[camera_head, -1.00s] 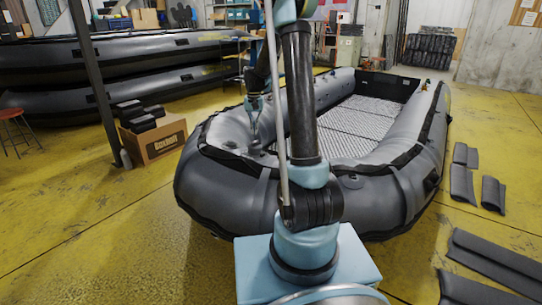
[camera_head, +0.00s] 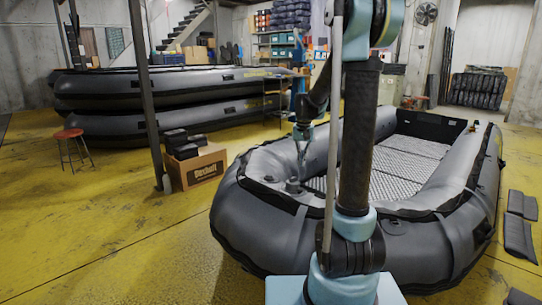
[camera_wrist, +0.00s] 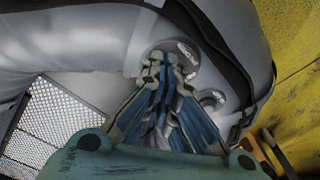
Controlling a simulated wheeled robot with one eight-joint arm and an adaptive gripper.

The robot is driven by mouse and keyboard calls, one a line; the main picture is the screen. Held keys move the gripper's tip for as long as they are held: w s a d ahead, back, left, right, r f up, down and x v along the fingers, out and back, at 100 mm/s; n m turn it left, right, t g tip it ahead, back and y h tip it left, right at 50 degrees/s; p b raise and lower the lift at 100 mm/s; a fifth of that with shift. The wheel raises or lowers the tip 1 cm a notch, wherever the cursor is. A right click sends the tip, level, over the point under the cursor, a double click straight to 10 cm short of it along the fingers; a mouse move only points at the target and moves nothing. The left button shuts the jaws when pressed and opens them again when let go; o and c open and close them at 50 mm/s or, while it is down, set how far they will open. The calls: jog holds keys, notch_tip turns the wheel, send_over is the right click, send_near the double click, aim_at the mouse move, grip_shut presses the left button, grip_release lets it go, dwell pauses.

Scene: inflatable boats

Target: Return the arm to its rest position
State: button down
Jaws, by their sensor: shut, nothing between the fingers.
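My arm stands upright in front of the grey inflatable boat (camera_head: 250,225) in the head view, hiding part of its near end. My gripper (camera_head: 302,172) hangs downward over the boat's near left tube, close to a round fitting (camera_head: 293,186). In the wrist view my gripper (camera_wrist: 160,75) is shut with nothing in it. Its fingertips overlap a round valve fitting (camera_wrist: 190,52) on the grey tube (camera_wrist: 85,40); whether they touch it I cannot tell.
Stacked dark boats (camera_head: 110,125), a dark post (camera_head: 146,90) and a red stool (camera_head: 70,135) are further left. Dark pads (camera_head: 518,238) lie at right. Yellow floor (camera_head: 110,240) is clear at front left.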

jog(key=s+d+r+n+t, duration=0.1)
jog(key=s+d, duration=0.1)
jog(key=s, duration=0.8)
jog(key=s+d+r, duration=0.1)
jog(key=s+r, duration=0.1)
jog(key=s, duration=0.8)
jog(key=s+f, duration=0.4)
jog(key=s, duration=0.3)
jog(key=s+d+f+n, duration=0.1)
jog(key=s+f, duration=0.4)
jog(key=s, duration=0.3)
jog(key=shift+s+d+n+t, duration=0.2)
jog(key=shift+d+n+t, duration=0.1)
jog(key=shift+t, duration=0.1)
